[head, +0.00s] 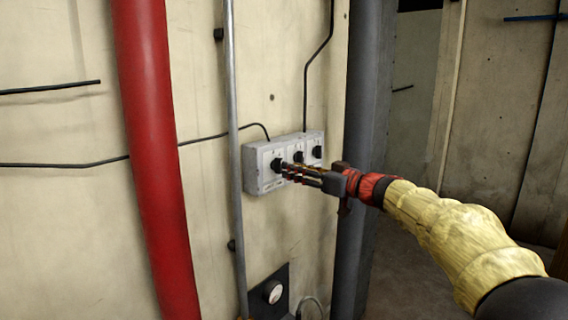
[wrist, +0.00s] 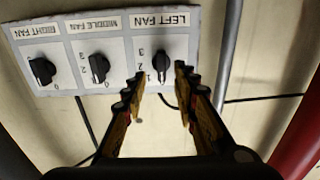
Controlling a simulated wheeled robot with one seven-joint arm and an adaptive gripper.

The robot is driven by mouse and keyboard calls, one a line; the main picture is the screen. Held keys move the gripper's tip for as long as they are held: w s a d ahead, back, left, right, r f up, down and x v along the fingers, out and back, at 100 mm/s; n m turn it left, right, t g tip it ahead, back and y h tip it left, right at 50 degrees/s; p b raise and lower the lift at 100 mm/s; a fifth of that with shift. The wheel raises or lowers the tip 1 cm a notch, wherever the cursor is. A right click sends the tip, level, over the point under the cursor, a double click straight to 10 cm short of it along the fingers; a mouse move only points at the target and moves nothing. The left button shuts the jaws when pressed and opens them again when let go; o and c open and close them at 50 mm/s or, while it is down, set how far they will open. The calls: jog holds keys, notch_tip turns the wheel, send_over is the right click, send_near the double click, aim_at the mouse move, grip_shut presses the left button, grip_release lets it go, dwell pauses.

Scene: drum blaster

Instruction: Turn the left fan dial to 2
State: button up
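The grey-white control box (head: 265,182) on the wall holds three black dials. It shows upside down in the wrist view (wrist: 118,84). The left fan dial (wrist: 164,62) sits under the "LEFT FAN" label, with 1, 2 and 3 along one side. Its grip stands nearly vertical in the wrist view, its lower end near the 1; the exact setting is hard to read. In the head view it is the nearest dial (head: 276,164). My gripper (wrist: 157,84) is open, its fingertips just in front of this dial, one to each side. I cannot tell if they touch it.
The middle fan dial (wrist: 98,66) and right fan dial (wrist: 42,70) sit beside it on the box. A thin grey pipe (head: 233,120) and a thick red pipe (head: 150,130) run down the wall at left. A dark column (head: 362,110) stands right of the box.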

aim_at(278, 165)
jog(key=p+x, duration=0.1)
jog(key=x, duration=0.4)
jog(key=shift+s+p, duration=0.15)
jog(key=shift+p, duration=0.25)
jog(key=c, duration=0.3)
jog(key=c, duration=0.4)
grip_shut()
